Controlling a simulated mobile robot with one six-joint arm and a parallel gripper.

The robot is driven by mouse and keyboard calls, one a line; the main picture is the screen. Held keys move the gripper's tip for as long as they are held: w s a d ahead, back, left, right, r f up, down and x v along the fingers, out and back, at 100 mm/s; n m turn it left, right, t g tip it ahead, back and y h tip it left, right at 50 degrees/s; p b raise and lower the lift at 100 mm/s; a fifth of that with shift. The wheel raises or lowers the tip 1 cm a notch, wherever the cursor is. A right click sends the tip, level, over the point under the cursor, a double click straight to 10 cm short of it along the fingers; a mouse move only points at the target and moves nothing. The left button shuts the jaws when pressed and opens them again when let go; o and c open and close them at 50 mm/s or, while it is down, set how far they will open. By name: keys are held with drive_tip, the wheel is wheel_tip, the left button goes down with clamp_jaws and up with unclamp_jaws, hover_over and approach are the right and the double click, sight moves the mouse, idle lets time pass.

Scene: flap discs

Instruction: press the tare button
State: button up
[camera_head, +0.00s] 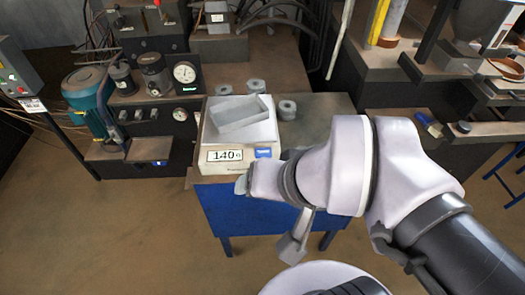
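A white scale (193,160) stands on the blue-fronted table, with a display (225,155) reading 140 g on its front. A blue button (264,153), which looks like the tare button, sits to the right of the display. An open grey box (243,125) rests on the scale's pan. My gripper (242,185) is just in front of and below the scale's front edge, to the lower left of the blue button. It appears apart from the button. The wrist hides most of it, so I cannot see whether its fingers are open or shut.
Small grey round pieces (287,109) stand behind and right of the scale. The table (325,115) has bare room on its right. A dark machine with gauges (184,73) stands at left. A bench with a brush (428,123) stands at right.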

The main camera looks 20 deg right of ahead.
clamp_jaws()
idle(1.4)
